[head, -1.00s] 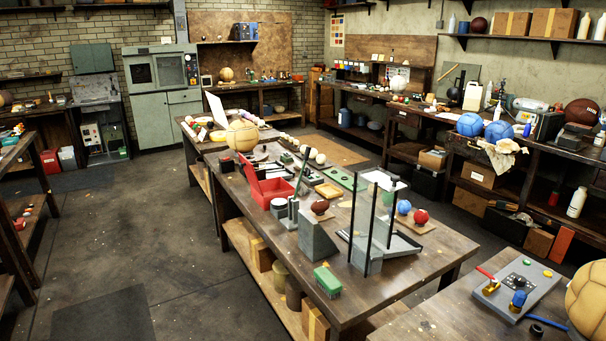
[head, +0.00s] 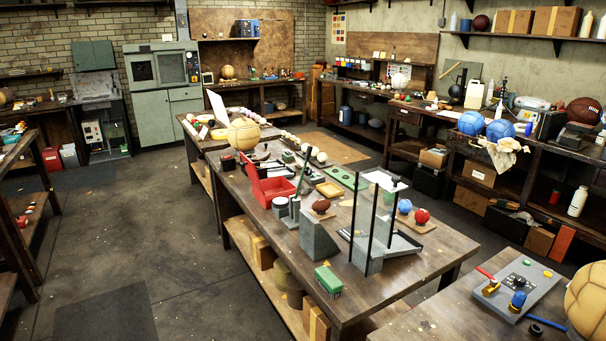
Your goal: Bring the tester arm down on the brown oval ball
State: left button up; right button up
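The brown oval ball (head: 321,206) rests on top of a grey block-shaped stand (head: 318,240) near the front of the middle workbench. A frame with black upright rods (head: 371,236) and a grey sloped plate (head: 400,244) stands just right of it. A thin dark bar (head: 303,172) slants upward behind the ball, beside the red box. I cannot tell which of these parts is the tester arm. Nothing is seen pressing on the ball from above. Neither of my grippers shows in the head view.
An open red box (head: 268,188), a green block (head: 328,281) and a blue and a red ball (head: 421,216) share the workbench (head: 440,262). A second bench at lower right holds a grey control panel (head: 518,290) and a yellow ball (head: 588,300). The floor at left is clear.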

aim_at(308, 169)
jog(key=i+j, duration=0.2)
jog(key=j, duration=0.3)
jog(key=i+j+z, duration=0.1)
jog(key=i+j, duration=0.15)
jog(key=j, duration=0.2)
jog(key=i+j, duration=0.2)
jog(key=j, duration=0.3)
jog(key=i+j+z, duration=0.1)
jog(key=j, duration=0.4)
jog(key=i+j, duration=0.25)
jog(key=j, duration=0.25)
jog(key=i+j+z, duration=0.1)
jog(key=j, duration=0.4)
jog(key=i+j, duration=0.25)
jog(key=j, duration=0.3)
jog(key=i+j+z, duration=0.1)
jog(key=j, duration=0.4)
jog(key=i, duration=0.05)
